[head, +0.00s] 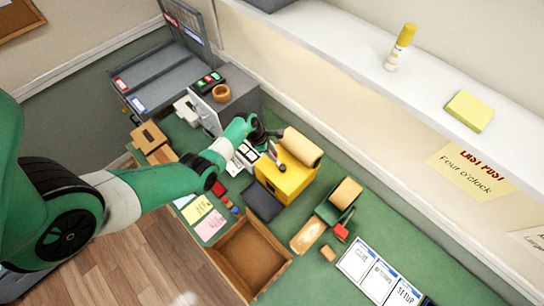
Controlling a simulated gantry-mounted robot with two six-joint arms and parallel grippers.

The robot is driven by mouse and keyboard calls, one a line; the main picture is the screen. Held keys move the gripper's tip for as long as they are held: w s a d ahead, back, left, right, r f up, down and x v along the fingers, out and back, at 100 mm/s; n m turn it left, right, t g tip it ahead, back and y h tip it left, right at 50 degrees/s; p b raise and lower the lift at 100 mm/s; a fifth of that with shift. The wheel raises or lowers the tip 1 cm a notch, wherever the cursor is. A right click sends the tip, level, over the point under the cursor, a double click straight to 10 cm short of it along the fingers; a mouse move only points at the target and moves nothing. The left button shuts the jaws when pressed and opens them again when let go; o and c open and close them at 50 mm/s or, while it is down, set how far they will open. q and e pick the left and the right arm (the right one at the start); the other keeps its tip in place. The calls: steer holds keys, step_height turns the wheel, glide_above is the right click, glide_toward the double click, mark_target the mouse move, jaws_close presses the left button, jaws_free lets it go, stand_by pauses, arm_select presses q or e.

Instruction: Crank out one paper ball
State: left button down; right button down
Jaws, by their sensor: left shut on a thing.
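A yellow box-shaped machine (284,181) with a brown paper roll (302,147) on top stands on the green table. A small crank (273,153) shows at its upper left side. My left gripper (268,138) is at this crank and is shut on its handle; the fingers partly hide the grip. A dark, flat tray (262,201) lies in front of the machine. I cannot make out a paper ball in it. My right gripper is not in view.
A green device with a tan roll (346,193) is right of the machine, and printed cards (379,280) lie farther right. A grey unit (238,92) stands behind my left forearm. A shelf (430,85) runs above the table.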

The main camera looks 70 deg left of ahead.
arm_select(q)
steer(key=m+b, duration=0.1)
steer(key=w+m+b, duration=0.1)
steer(key=shift+a+f+m+h, duration=0.15)
steer(key=shift+a+m+h, duration=0.15)
steer(key=shift+h, duration=0.1)
steer(key=shift+w+m+g+b, duration=0.2)
steer(key=shift+m+g+b, duration=0.1)
steer(key=shift+m+b, duration=0.3)
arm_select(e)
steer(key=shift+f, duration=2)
arm_select(q)
steer(key=c, duration=0.6)
jaws_free()
steer(key=shift+r, duration=0.25)
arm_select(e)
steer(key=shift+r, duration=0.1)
arm_select(q)
steer(key=p+v, duration=0.2)
steer(key=v, duration=0.9)
steer(key=shift+a+r+p, duration=0.15)
steer(key=shift+a+p, duration=0.05)
steer(key=shift+p, duration=0.1)
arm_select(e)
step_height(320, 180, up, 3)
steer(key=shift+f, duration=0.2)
